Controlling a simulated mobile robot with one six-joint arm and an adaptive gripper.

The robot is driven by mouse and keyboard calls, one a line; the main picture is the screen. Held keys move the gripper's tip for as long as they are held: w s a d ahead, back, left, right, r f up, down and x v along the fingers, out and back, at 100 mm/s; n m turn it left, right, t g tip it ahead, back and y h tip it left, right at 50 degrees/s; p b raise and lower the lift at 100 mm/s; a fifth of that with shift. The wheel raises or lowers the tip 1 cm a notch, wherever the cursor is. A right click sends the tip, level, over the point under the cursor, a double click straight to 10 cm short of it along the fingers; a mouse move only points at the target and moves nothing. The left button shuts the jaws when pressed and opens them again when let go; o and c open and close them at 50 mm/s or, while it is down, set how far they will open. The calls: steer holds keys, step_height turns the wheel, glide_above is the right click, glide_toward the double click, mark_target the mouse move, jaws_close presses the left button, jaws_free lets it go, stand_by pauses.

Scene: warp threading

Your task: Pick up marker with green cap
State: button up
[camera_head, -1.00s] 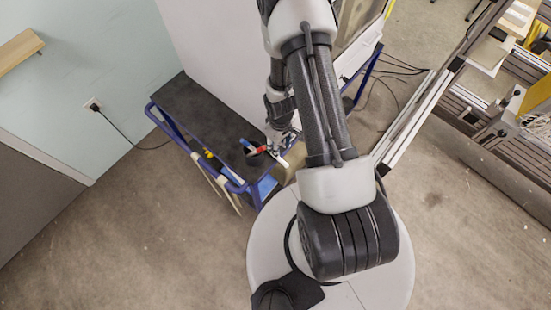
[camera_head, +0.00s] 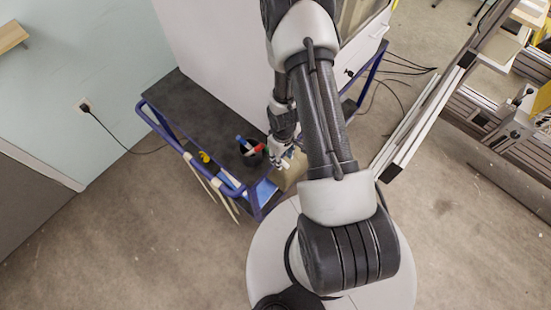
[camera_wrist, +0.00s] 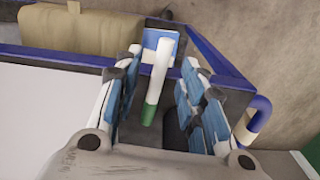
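The marker with the green cap shows in the wrist view as a white body with a green end (camera_wrist: 157,80). It lies between the two fingers of my gripper (camera_wrist: 163,62), with a visible gap on each side. The fingers are apart and do not appear closed on it. In the head view my gripper (camera_head: 282,158) is over the cart's near end, just right of a dark cup (camera_head: 250,158). A blue marker (camera_head: 243,141) and a red marker (camera_head: 257,149) show at the cup. A small green spot beside the red one is partly hidden near my gripper.
The cup stands on a dark-topped cart (camera_head: 195,105) with a blue tube frame (camera_head: 165,128). A yellow and black item (camera_head: 205,157) is at the cart's edge. A tan box-like object (camera_head: 292,172) is close to my gripper. A tall white panel (camera_head: 215,50) stands behind.

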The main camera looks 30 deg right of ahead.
steer(key=shift+f+b, duration=0.45)
steer(key=shift+f, duration=0.35)
steer(key=shift+r, duration=0.1)
steer(key=shift+c, duration=0.2)
steer(key=c, duration=0.8)
